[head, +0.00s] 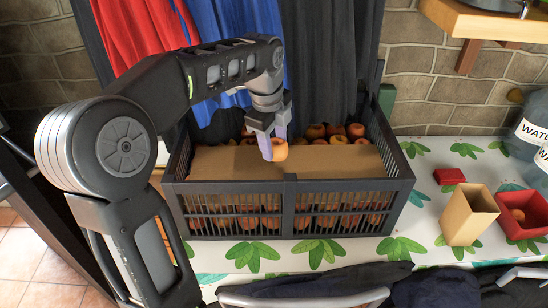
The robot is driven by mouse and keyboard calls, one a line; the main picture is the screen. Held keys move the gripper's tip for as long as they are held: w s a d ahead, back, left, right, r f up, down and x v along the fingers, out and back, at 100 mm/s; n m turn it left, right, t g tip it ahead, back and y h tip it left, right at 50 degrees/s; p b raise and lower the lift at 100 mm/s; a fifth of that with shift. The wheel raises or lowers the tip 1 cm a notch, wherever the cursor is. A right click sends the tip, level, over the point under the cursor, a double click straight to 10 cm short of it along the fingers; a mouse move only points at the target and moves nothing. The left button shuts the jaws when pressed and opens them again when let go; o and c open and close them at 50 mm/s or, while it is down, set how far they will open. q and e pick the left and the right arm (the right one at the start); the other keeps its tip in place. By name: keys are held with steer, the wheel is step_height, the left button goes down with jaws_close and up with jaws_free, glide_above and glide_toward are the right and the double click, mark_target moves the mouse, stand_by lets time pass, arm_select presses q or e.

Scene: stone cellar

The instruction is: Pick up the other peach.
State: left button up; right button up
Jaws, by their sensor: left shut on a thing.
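My left gripper (266,135) points down over the dark slatted crate (290,187) and is shut on an orange-yellow peach (279,150). The peach is at or just above the brown cardboard sheet (235,163) in the crate; I cannot tell if it touches. Several red-orange round fruits (356,131) lie at the back of the crate, and more show through its front slats. One orange round fruit (517,214) sits in a red open box (522,226) at the right. My right gripper is not in view.
The crate stands on a leaf-patterned cloth (405,247). To its right are a tan open box (467,214), a small red block (449,176) and clear water jugs (535,125). Clothes hang behind the crate. Dark fabric (335,277) lies along the front edge.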

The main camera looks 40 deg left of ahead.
arm_select(q)
steer(key=shift+r, duration=0.55)
